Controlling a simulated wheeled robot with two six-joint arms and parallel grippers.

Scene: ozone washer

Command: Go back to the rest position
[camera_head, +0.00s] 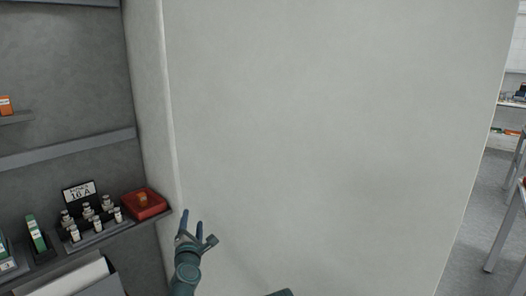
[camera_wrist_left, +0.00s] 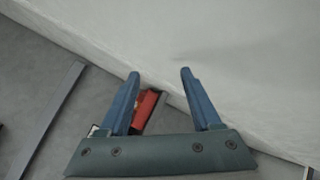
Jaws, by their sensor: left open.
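My left gripper (camera_head: 192,226) points upward in front of the pale wall in the head view, just right of the shelf's end. Its two blue fingers are apart with nothing between them. In the left wrist view the left gripper (camera_wrist_left: 158,88) is also open and empty, with the wall face beyond its fingertips. A small piece of teal arm shows at the bottom edge of the head view; no right gripper fingers are visible.
A red tray (camera_head: 155,209) sits at the shelf's right end, near the left gripper. Several small bottles stand in a dark rack (camera_head: 103,232) beside a "16 A" sign (camera_head: 79,196). A large pale wall (camera_head: 330,130) fills the middle. Open floor (camera_head: 470,240) and table legs show at right.

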